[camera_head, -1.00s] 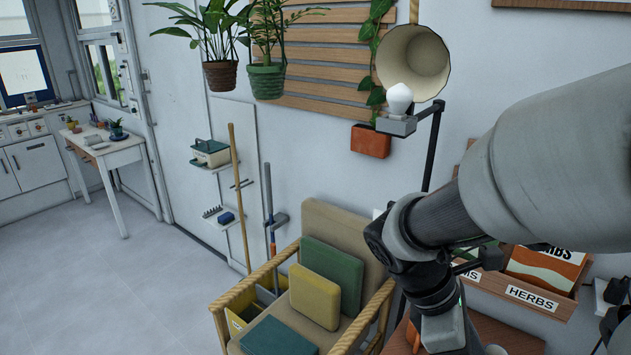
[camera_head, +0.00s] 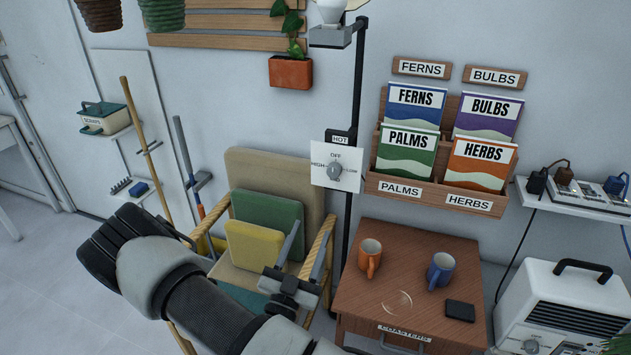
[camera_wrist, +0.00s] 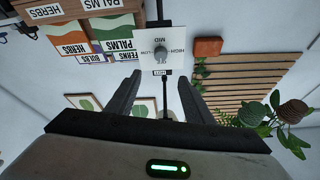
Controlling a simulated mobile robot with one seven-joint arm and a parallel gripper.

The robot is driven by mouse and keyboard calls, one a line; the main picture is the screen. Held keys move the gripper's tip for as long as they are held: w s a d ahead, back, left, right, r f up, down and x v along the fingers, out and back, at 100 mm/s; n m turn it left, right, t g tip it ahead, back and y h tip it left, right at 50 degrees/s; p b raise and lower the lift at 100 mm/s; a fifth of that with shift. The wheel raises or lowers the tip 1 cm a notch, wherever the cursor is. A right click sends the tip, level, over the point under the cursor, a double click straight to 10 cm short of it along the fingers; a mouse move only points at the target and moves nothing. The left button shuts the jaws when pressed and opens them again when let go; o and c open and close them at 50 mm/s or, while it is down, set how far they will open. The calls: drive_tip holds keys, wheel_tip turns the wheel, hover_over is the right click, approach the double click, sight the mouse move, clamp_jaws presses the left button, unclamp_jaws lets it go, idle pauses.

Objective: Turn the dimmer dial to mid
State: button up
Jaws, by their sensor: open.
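The dimmer dial (camera_head: 335,169) is a grey knob on a white plate (camera_head: 350,181) mounted on the dark lamp stand. The plate reads OFF above the knob, HIGH on the left and LOW on the right. In the wrist view the plate (camera_wrist: 179,48) appears upside down, with MID at its other edge; I cannot tell where the knob points. My gripper (camera_head: 309,236) is open and empty, below and left of the plate, in front of the chair. In the wrist view my gripper (camera_wrist: 159,77) has the plate beyond its fingertips, apart from them.
A HOT tag (camera_head: 340,139) sits above the plate. A chair (camera_head: 276,172) with cushions stands behind my gripper. A wooden table (camera_head: 420,308) with an orange mug (camera_head: 370,256) and a blue mug (camera_head: 440,269) stands to the right. A seed-packet rack (camera_head: 430,188) hangs above it.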

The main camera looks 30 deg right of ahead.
sight(333, 173)
drive_tip(key=x, duration=1.7)
drive_tip(key=shift+w+d, duration=0.1)
drive_tip(key=shift+w, duration=0.05)
drive_tip(key=c, duration=1)
drive_tip(key=shift+p, duration=0.35)
drive_tip(key=shift+c, duration=0.2)
